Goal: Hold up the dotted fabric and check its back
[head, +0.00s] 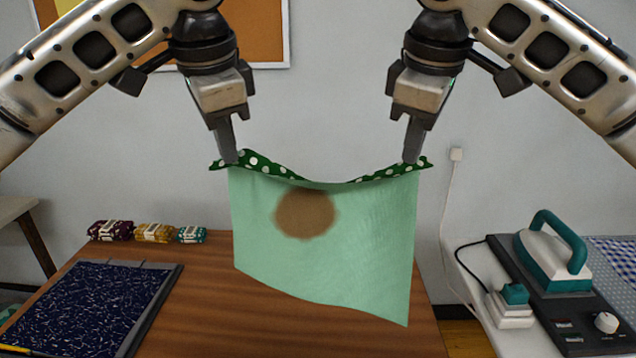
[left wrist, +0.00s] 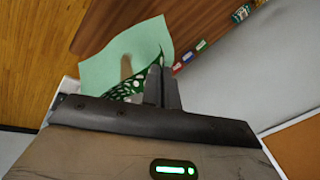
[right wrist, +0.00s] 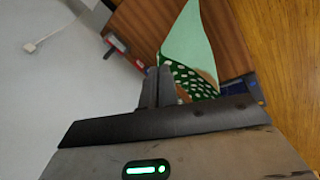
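The dotted fabric (head: 330,255) hangs in the air above the table, held by its two upper corners. Its pale green back faces the head camera and has a large brown round stain near the upper middle. A dark green strip with white dots shows along the sagging top edge. My left gripper (head: 231,158) is shut on the upper left corner, and the fabric also shows in the left wrist view (left wrist: 105,75). My right gripper (head: 411,158) is shut on the upper right corner, with dots visible in the right wrist view (right wrist: 190,80). Most of the dotted side is hidden from the head.
The wooden table (head: 215,320) is clear below the fabric. A dark speckled notebook or board (head: 90,305) lies at left. Small bundles (head: 152,232) sit at the back left. A teal and white iron (head: 553,255) stands on a dark base at right, with a cord.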

